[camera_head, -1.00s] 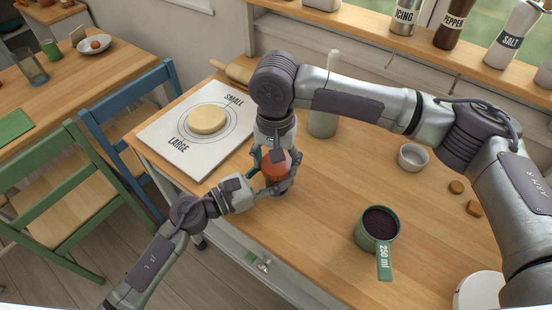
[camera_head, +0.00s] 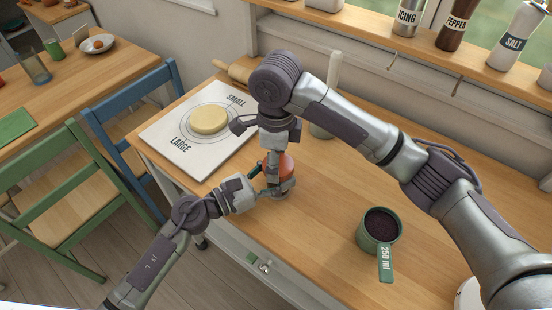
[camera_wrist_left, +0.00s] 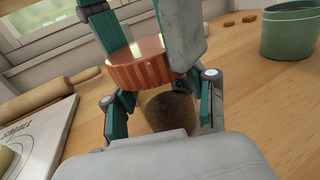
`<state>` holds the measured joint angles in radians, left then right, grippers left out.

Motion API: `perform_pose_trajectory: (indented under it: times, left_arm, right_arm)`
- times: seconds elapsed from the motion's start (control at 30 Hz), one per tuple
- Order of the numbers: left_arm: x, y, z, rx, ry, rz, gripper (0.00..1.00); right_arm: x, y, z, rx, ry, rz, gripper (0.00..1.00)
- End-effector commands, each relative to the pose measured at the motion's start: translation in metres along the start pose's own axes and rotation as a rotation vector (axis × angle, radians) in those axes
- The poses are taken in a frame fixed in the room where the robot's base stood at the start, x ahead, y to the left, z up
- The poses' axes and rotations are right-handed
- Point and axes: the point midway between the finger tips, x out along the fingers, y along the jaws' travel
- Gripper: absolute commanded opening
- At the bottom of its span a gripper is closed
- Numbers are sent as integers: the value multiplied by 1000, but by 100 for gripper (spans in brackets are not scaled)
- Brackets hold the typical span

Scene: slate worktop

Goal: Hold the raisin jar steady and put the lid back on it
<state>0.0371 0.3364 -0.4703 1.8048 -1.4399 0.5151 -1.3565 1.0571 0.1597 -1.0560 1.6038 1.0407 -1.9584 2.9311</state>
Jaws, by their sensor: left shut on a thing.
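The raisin jar (camera_wrist_left: 168,114), with dark contents, stands on the worktop near its front edge. My left gripper (camera_head: 268,190) is shut around the jar; its green-padded fingers flank it in the left wrist view (camera_wrist_left: 160,118). The orange ribbed lid (camera_head: 286,165) is at the jar's mouth, and in the left wrist view (camera_wrist_left: 138,66) it looks tilted and offset to the left. My right gripper (camera_head: 277,162) points down from above, its fingers on both sides of the lid. Whether the lid touches the rim is hard to tell.
A white board (camera_head: 178,150) with pale dough (camera_head: 208,121) lies at left, a rolling pin (camera_head: 237,72) behind it. A green measuring cup (camera_head: 378,238) with dark contents stands at right. A tall pale bottle (camera_head: 331,80) stands behind my right arm. Worktop between jar and cup is clear.

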Motion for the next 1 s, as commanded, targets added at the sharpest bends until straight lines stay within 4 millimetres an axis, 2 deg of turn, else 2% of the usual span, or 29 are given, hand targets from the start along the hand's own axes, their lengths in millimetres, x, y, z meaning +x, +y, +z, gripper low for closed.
perform_pose_trajectory:
  times: [0.07, 0.1, 0.23, 0.63, 1.0]
  left_arm:
    - [0, 0, -1, 0, 2, 0, 0]
    - [0, 0, -1, 0, 2, 0, 0]
    - [0, 0, -1, 0, 2, 0, 0]
    - [0, 0, -1, -1, 2, -1, 0]
    - [0, 0, -1, -1, 2, -1, 0]
  right_arm:
    - [-1, 0, 0, -2, -1, -2, 54]
    - [-1, 0, 0, -2, -1, -2, 72]
    - [-1, 0, 0, -3, -1, -1, 94]
    - [-4, 0, 0, -4, -2, -1, 94]
    - [-45, 0, 0, -5, 0, -3, 94]
